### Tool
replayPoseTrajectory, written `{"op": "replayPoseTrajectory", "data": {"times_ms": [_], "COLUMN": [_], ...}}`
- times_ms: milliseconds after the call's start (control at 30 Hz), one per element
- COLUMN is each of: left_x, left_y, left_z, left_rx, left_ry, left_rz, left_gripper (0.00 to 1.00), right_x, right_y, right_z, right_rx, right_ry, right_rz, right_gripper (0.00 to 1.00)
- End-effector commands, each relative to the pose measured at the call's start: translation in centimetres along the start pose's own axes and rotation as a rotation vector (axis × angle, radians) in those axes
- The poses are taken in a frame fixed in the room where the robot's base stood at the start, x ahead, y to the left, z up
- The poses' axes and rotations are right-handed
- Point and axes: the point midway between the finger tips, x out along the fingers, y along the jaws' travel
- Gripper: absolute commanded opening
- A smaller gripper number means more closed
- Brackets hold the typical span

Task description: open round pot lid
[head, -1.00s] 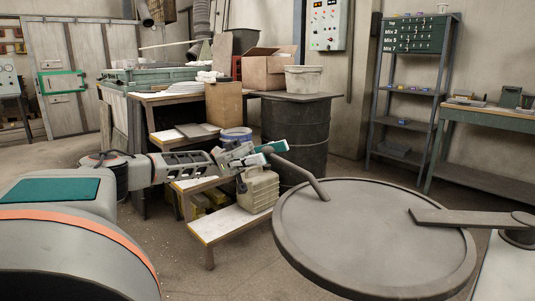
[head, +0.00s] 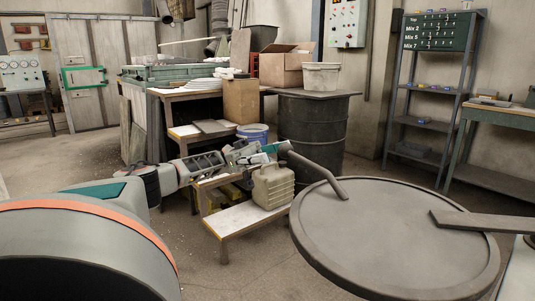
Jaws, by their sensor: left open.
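The round grey pot lid (head: 395,240) lies flat and shut at the lower right in the head view. A bent bar handle (head: 322,173) rises from its left edge and points up and left. A flat hinge arm (head: 475,222) crosses its right side. My left gripper (head: 272,151) is open and empty at the left of the lid, with its fingertips close to the free end of the handle. I cannot tell whether they touch it. The pot under the lid is hidden. My right gripper is not in view.
A blue bucket (head: 253,133), a dark barrel (head: 315,130) and a cluttered workbench are further back. Shelves (head: 430,110) stand at the right rear.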

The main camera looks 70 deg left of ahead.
Motion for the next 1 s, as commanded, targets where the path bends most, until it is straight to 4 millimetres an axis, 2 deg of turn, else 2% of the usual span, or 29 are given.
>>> {"op": "replayPoseTrajectory", "data": {"times_ms": [133,367,1000], "left_x": [-1.1,-1.9,-2.0], "left_y": [0.0,-0.1,-0.1], "left_z": [-0.1,-0.1,-0.1], "left_rx": [0.006,0.0,-0.001], "left_ry": [-0.001,0.0,0.0], "left_rz": [0.0,-0.001,-0.002], "left_gripper": [0.42,0.42,0.42], "right_x": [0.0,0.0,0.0], "right_y": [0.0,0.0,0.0], "right_z": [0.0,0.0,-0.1], "right_rx": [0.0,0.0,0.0], "right_ry": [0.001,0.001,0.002], "right_rz": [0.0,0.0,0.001], "right_gripper": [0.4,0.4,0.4]}}
